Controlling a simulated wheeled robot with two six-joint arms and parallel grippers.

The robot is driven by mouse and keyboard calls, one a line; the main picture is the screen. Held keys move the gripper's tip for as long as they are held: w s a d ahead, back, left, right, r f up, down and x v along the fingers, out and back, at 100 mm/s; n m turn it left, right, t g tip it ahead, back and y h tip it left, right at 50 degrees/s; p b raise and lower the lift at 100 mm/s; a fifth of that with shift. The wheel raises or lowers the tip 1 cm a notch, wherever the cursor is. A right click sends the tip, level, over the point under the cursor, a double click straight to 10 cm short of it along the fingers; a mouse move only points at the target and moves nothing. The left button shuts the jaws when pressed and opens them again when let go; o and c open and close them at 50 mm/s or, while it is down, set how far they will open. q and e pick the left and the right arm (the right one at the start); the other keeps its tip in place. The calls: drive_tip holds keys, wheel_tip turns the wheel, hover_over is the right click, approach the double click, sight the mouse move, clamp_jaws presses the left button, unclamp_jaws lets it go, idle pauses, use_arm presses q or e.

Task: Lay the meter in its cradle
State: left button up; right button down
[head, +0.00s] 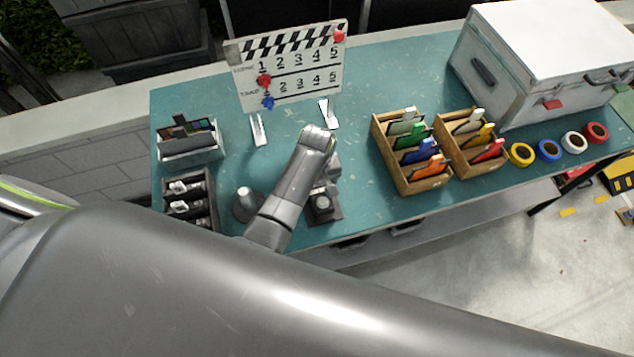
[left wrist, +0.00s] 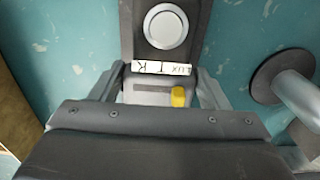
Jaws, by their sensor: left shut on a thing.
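My left gripper (left wrist: 160,80) is shut on the meter, a grey body with a yellow button (left wrist: 178,96). In the head view my left gripper (head: 328,172) is low over the near edge of the teal bench, and my own arm hides most of the meter. Just beyond the fingertips in the left wrist view is a dark block, apparently the cradle (left wrist: 130,30), with a pale round disc and a white lettered strip. The cradle (head: 333,213) shows at the bench's near edge in the head view. I cannot tell whether the meter touches it. My right gripper is out of view.
A short grey post on a dark round base (head: 246,205) stands just left of the cradle. A dark divided rack (head: 207,185) is further left. Wooden card boxes (head: 398,168), tape rolls (head: 549,150) and a white case (head: 535,50) stand right. A clapperboard (head: 293,68) is behind.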

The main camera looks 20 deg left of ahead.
use_arm(q)
drive_tip(key=shift+f, duration=0.15)
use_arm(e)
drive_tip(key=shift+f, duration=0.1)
use_arm(q)
drive_tip(key=shift+f+b, duration=0.5)
drive_tip(key=shift+f, duration=0.25)
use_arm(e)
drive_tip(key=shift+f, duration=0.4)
use_arm(q)
drive_tip(key=o, duration=1.3)
drive_tip(key=shift+c, duration=0.2)
